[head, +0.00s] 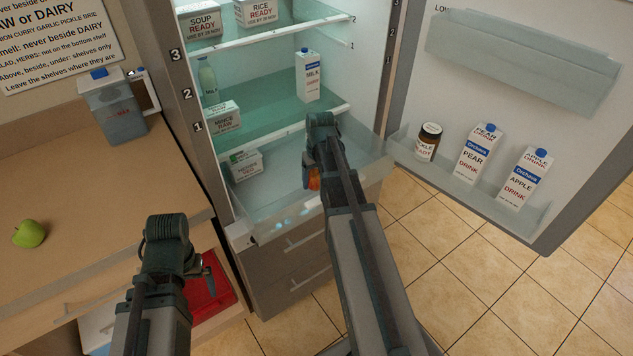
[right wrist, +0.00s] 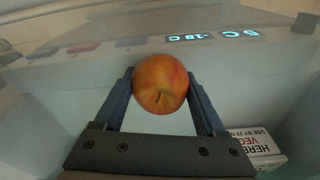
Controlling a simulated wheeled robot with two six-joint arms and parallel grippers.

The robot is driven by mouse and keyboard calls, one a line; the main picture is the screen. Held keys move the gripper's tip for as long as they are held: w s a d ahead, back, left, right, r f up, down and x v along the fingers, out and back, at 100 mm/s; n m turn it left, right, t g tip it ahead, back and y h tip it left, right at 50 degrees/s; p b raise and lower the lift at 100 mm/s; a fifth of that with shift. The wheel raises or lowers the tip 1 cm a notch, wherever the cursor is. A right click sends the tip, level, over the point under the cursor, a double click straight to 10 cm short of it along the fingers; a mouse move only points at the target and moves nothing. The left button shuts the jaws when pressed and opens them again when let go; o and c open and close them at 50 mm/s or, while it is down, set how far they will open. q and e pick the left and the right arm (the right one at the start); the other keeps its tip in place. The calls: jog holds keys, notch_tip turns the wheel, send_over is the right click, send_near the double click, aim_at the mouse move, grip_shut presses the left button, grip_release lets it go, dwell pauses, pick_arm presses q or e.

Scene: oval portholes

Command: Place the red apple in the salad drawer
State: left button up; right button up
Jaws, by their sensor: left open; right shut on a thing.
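The red apple (right wrist: 160,83) is between the two fingers of my right gripper (right wrist: 162,92), which is shut on it. In the head view only a small orange-red part of the apple (head: 314,183) shows beside my right gripper (head: 312,176); the arm hides the rest. The gripper is over the pulled-out salad drawer (head: 275,200) at the bottom of the open fridge. I cannot tell whether the apple touches the drawer floor. My left gripper (head: 208,282) is open and empty, low in front of the counter.
A small box (head: 243,165) lies at the drawer's left; it also shows in the right wrist view (right wrist: 258,146). Shelves above hold a milk carton (head: 308,75) and boxes. The open door (head: 520,60) stands right. A green apple (head: 28,233) and a jug (head: 112,108) are on the counter.

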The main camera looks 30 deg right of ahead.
aim_at(318, 177)
jog(key=shift+f, duration=0.15)
jog(key=o, duration=1.5)
jog(key=shift+c, duration=0.2)
jog(key=r+p, duration=0.4)
jog(key=s+r+p, duration=0.1)
jog(key=r+p, duration=0.7)
jog(key=shift+s+a+r, duration=0.1)
jog(key=shift+s+r, duration=0.1)
jog(key=shift+s, duration=0.05)
jog(key=shift+f, duration=0.15)
